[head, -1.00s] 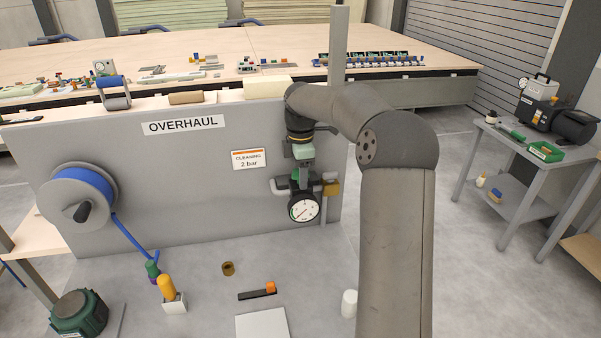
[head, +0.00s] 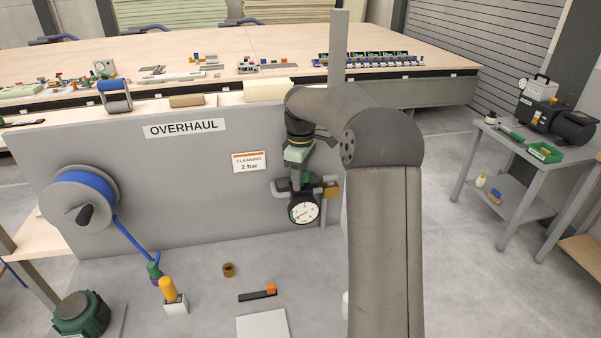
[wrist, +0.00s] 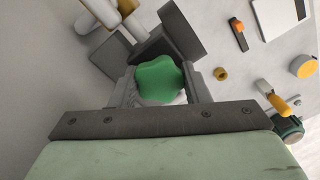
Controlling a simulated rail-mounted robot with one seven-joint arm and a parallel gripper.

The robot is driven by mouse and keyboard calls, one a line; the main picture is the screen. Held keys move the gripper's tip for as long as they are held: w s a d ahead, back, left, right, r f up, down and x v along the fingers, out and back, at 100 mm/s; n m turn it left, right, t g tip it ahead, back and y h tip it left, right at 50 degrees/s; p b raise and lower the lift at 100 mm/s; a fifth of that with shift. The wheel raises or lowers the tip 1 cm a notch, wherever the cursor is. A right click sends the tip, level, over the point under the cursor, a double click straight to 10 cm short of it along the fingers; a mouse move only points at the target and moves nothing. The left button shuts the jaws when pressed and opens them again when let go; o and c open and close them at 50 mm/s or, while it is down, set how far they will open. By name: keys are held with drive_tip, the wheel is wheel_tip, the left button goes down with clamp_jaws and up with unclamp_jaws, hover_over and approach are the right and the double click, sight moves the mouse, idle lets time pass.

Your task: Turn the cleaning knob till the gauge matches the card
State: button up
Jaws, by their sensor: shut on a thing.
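The green lobed cleaning knob (wrist: 158,78) sits between the two fingers of my gripper (wrist: 161,90) in the wrist view. The fingers are shut on it from both sides. In the head view my gripper (head: 299,172) points down at the regulator, and the knob is largely hidden. The round white gauge (head: 304,210) hangs just below, facing the head camera; its fine marks are too small to read surely. The card (head: 249,162), on the grey panel left of the gauge, reads "CLEANING 2 bar".
A brass-coloured fitting (head: 331,190) is right of the regulator. A blue hose reel (head: 80,200) is at left on the panel. Below lie a brass ring (head: 229,270), a black-and-orange piece (head: 258,294) and a yellow-topped piece (head: 169,290). My arm hides the area right of these.

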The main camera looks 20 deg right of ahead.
drive_tip(key=shift+m, duration=1.9)
drive_tip(key=shift+m+p, duration=0.4)
drive_tip(key=shift+m, duration=1.3)
drive_tip(key=shift+m+p, duration=0.35)
drive_tip(key=shift+m, duration=1.15)
drive_tip(key=o, duration=1.1)
